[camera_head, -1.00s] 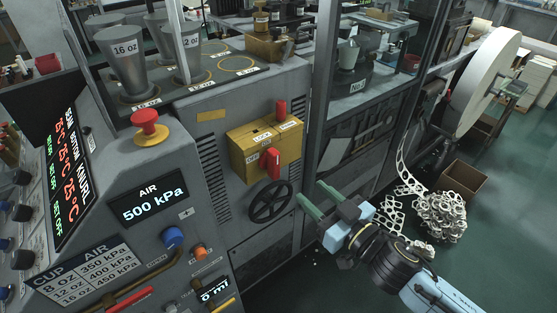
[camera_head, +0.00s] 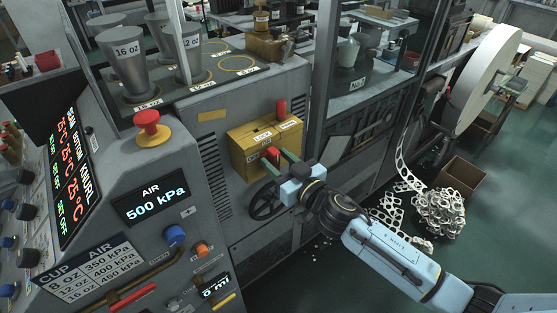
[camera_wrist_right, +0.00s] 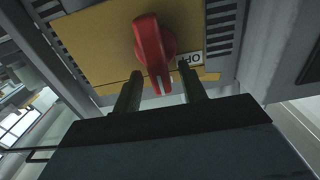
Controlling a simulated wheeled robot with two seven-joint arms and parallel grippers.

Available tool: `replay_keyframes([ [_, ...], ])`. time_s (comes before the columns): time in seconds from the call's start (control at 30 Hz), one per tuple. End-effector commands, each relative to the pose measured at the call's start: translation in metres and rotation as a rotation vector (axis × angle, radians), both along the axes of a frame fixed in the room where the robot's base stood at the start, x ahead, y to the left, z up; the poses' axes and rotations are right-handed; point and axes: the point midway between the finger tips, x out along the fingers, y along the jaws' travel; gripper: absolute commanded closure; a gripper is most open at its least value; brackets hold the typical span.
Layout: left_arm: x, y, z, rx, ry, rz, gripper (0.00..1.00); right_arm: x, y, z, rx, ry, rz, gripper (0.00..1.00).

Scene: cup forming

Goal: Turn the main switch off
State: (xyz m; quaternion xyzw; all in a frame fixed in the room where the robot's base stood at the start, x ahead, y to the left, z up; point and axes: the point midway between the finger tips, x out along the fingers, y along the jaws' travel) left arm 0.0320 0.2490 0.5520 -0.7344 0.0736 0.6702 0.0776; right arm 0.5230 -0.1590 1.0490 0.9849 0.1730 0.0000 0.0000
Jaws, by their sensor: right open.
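The main switch is a red rotary handle (camera_wrist_right: 152,50) on a yellow box (camera_head: 244,152) on the grey machine's side. In the right wrist view its white-marked end points down toward the gripper, with an "OFF" label (camera_wrist_right: 190,60) to its right. My right gripper (camera_wrist_right: 160,85) is open, its two fingers on either side of the handle's lower end; I cannot tell whether they touch it. In the head view the right gripper (camera_head: 278,162) reaches the box's lower front, partly covering the red handle (camera_head: 270,155). My left gripper is not in view.
A black handwheel (camera_head: 264,202) is just below the box. A second red handle (camera_head: 281,108) stands at the box's upper right. A red emergency button (camera_head: 147,119) and the air display (camera_head: 152,194) are to the left. A machine frame post (camera_head: 322,80) stands right of the box.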

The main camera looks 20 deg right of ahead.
Motion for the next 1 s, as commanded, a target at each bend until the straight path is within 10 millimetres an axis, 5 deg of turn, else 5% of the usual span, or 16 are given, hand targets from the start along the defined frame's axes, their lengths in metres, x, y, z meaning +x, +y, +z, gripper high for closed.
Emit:
replay_keyframes([
  [0.23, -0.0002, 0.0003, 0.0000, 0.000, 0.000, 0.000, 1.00, 0.0006, 0.0005, -0.0003, 0.000, 0.000, 0.000, 0.58],
  [0.57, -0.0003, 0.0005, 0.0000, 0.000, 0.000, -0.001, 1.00, 0.0004, 0.0003, -0.0003, 0.000, 0.000, 0.000, 1.00],
  [1.0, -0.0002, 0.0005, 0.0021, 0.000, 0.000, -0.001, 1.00, -0.0003, 0.0023, 0.0002, -0.083, -0.030, 0.000, 1.00],
])
